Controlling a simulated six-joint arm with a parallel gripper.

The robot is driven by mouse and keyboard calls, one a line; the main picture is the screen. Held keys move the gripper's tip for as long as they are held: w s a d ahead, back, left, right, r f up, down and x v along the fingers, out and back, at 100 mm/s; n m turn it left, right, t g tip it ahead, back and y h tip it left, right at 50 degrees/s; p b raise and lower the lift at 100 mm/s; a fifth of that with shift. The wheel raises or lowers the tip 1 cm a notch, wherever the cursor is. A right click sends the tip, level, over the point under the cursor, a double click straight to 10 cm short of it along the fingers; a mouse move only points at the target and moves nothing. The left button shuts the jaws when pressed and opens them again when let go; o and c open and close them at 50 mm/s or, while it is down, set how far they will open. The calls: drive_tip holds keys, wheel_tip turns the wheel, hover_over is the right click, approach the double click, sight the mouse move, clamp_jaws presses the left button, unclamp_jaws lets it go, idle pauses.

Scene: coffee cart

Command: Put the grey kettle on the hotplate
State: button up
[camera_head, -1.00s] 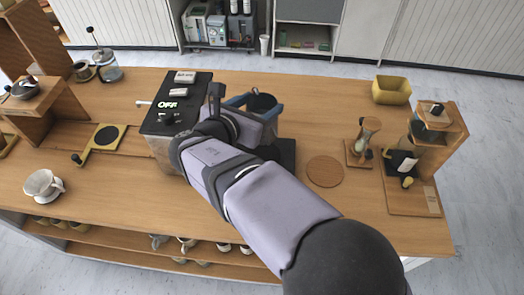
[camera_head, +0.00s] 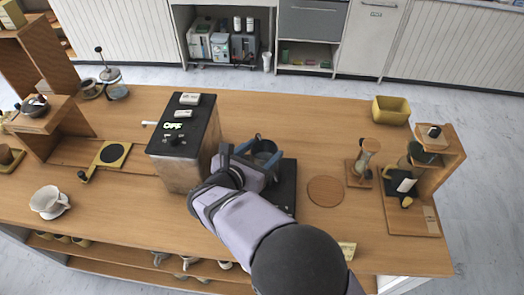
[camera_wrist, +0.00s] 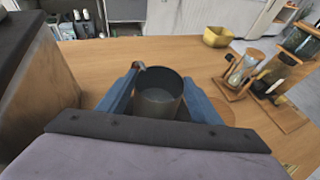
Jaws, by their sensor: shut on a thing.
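The grey kettle (camera_head: 265,150) is an open-topped dark grey vessel, held upright as far as I can see. My gripper (camera_head: 258,157) is shut on it, with a blue finger on each side. In the wrist view the kettle (camera_wrist: 159,98) sits between the two blue fingers, and I see into its open top. The hotplate, which I take to be the flat black slab (camera_head: 287,186), shows just right of and below my gripper. My arm covers part of it. The kettle is at or over its back part; I cannot tell whether they touch.
A tall machine marked OFF (camera_head: 184,140) stands close left of my gripper. A round wooden mat (camera_head: 325,191) lies right of the slab. Farther right are an hourglass-shaped brewer (camera_head: 364,160) and a wooden stand (camera_head: 430,185). A yellow bin (camera_head: 391,110) stands behind. The back middle counter is clear.

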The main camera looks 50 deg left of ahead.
drive_tip(key=shift+f, duration=0.3)
drive_tip(key=shift+f, duration=0.15)
drive_tip(key=o, duration=1.9)
drive_tip(key=shift+f, duration=0.1)
drive_tip(key=shift+r, duration=0.25)
drive_tip(key=b+v, duration=0.4)
drive_tip(key=v, duration=0.8)
